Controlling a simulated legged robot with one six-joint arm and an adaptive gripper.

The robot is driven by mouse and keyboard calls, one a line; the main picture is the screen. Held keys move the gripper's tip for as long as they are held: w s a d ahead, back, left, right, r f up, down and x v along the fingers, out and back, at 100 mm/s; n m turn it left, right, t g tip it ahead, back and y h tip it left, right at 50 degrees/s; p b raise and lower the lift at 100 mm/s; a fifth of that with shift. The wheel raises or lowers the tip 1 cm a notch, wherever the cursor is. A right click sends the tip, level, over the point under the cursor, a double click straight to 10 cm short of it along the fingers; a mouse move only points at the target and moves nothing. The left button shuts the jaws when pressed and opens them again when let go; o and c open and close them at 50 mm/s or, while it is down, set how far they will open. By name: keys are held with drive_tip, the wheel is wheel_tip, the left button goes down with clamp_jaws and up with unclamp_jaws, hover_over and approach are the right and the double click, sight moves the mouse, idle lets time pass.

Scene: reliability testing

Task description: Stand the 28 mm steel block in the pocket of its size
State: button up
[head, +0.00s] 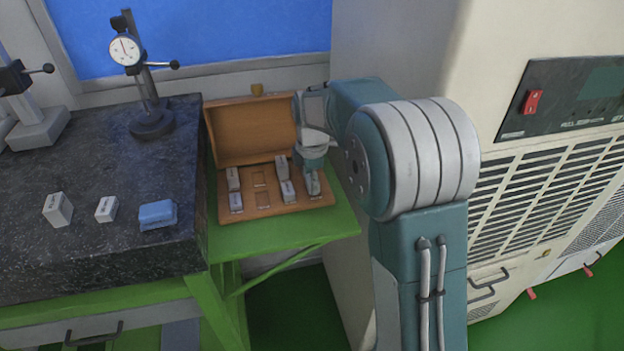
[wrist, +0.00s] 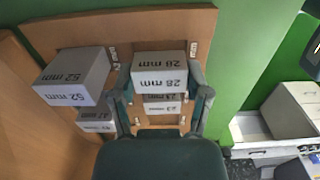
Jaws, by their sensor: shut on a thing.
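My gripper (wrist: 160,88) is shut on the 28 mm steel block (wrist: 158,70), with one finger on each side of it. In the wrist view its 28 mm marks face the camera. In the head view my gripper (head: 312,168) is over the right end of the open wooden case (head: 328,203), with the block (head: 313,184) below it at the front right. I cannot tell whether its base is inside a pocket or just above one. The pocket under it is hidden.
The 52 mm block (wrist: 75,75) and a smaller block (wrist: 160,103) stand close by. Two empty pockets (head: 260,178) show mid-case. Two blocks (head: 57,209) and a blue cloth (head: 158,214) lie on the granite plate (head: 95,250). The case's raised lid (head: 250,130) stands behind.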

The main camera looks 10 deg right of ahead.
drive_tip(key=shift+f, duration=0.45)
drive_tip(key=o, duration=1.4)
